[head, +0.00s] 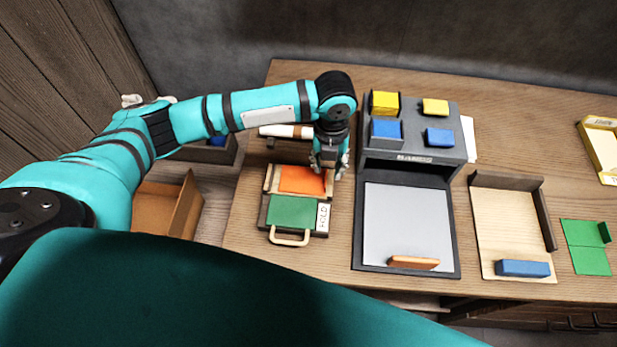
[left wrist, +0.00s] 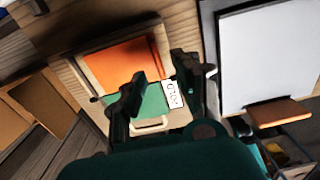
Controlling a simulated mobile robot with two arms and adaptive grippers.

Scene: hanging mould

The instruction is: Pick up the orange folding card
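The orange card (head: 302,180) lies in a small wooden holder with a handle (head: 290,238), just behind a green panel (head: 292,211). A white label reading HOLD (head: 323,217) is beside the green panel. My left gripper (head: 330,168) points down at the orange card's right end, partly covering it. Contact with the card cannot be told. My right gripper is not in view.
Right of the holder stands a grey press-like unit (head: 410,165) with yellow and blue blocks on top and a pale plate (head: 408,222). Further right are a wooden tray (head: 510,230) and a green folded card (head: 585,245). An open brown box (head: 170,205) is at the left.

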